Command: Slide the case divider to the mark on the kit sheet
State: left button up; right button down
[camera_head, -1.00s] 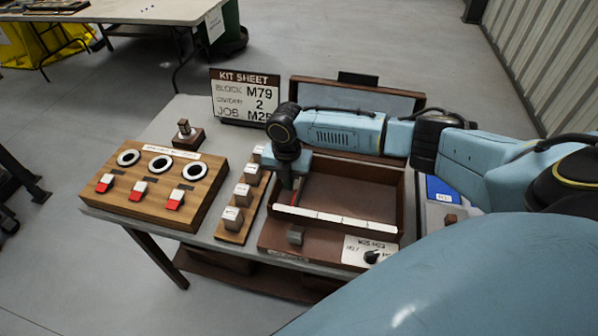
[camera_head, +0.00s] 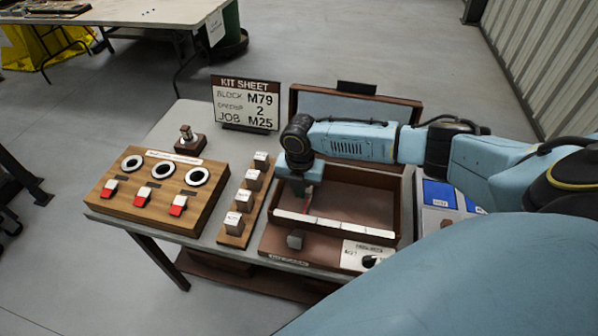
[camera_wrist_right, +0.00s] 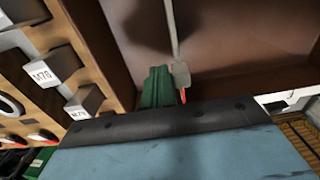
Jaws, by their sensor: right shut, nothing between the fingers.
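The kit sheet (camera_head: 246,103) stands at the back of the table and reads block M79, divider 2, job M25. The open wooden case (camera_head: 398,205) has a white strip (camera_head: 335,226) with several segments along its front; its marks are too small to read. The divider shows in the right wrist view as a thin grey bar with a grey tab (camera_wrist_right: 181,74) and a red pointer. My right gripper (camera_head: 301,192) is inside the case's left part, shut and empty. Its green fingers (camera_wrist_right: 158,88) are just left of the tab; I cannot tell whether they touch.
Left of the case are a rack with several labelled blocks (camera_head: 239,224) and a wooden board with rings and red-tipped switches (camera_head: 151,199). A blue card (camera_head: 438,194) lies to the right.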

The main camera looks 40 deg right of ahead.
jog(key=shift+s+d+p, duration=1.15)
jog(key=shift+s+p, duration=0.05)
jog(key=shift+s, duration=0.1)
jog(key=shift+s+d, duration=0.1)
jog(key=shift+s+d+p, duration=0.35)
jog(key=shift+s+p, duration=0.1)
jog(key=shift+p, duration=0.05)
jog(key=shift+s+d+p, duration=0.55)
jog(key=shift+s+d, duration=0.15)
jog(key=shift+s, duration=0.1)
jog(key=shift+s+d+p, duration=0.65)
jog(key=shift+s+d, duration=0.1)
jog(key=shift+s, duration=0.15)
jog(key=shift+w+a, duration=0.25)
jog(key=shift+w, duration=0.1)
